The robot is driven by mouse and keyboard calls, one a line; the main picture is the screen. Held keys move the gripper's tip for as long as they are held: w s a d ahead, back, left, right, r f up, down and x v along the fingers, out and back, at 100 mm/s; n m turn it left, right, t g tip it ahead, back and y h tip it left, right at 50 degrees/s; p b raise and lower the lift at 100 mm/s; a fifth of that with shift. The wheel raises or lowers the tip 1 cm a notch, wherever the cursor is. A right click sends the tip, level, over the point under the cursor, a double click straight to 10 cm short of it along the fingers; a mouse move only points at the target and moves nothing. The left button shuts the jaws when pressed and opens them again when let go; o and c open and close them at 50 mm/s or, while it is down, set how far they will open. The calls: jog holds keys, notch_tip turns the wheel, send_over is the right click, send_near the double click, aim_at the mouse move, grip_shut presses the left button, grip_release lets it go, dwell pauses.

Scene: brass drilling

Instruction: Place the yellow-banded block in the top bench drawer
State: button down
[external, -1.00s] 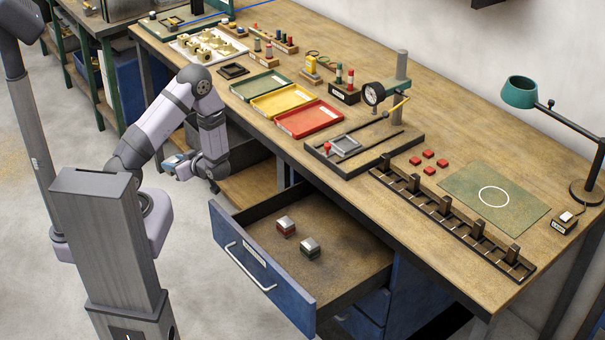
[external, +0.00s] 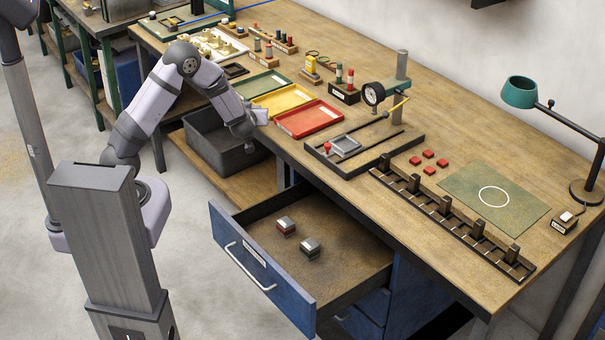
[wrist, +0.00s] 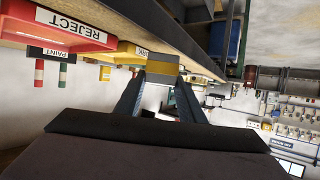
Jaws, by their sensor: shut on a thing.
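My gripper (wrist: 160,84) is shut on a grey metal block with a yellow band (wrist: 162,67), which shows between the fingertips in the wrist view. In the external view my gripper (external: 260,117) is at the bench's front edge, beside the yellow and red trays; the block is too small to make out there. The top bench drawer (external: 347,268) is pulled open, below and to the right of my gripper.
A red tray (external: 310,120), a yellow tray (external: 283,100) and a green tray (external: 260,84) lie along the bench's front edge. A dark grey bin (external: 215,150) sits on the lower shelf. A gauge stand (external: 373,93) stands farther right. The space above the drawer is clear.

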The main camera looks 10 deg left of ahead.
jog(key=d+r+m+h+p, duration=0.1)
jog(key=d+r+m+h, duration=0.4)
jog(key=d, duration=0.6)
jog(key=s+d+r+m+g+h+p, duration=0.25)
jog(key=s+d+m+g+h, duration=0.35)
jog(key=s+d, duration=0.6)
jog(key=s+d+m+g+h+p, duration=0.2)
jog(key=s+d+m+g+h, duration=0.2)
jog(key=s+d+m+g, duration=0.55)
jog(key=s+a+f+m+g+b, duration=0.2)
jog(key=s+f+m+g+b, duration=0.1)
jog(key=s+f+b, duration=1)
jog(key=shift+s+f+m+y+b, duration=0.35)
jog(key=shift+s+f, duration=2.55)
jog(key=shift+f, duration=1)
jog(key=shift+a, duration=0.1)
jog(key=shift+f, duration=4.95)
jog(key=shift+f, duration=0.1)
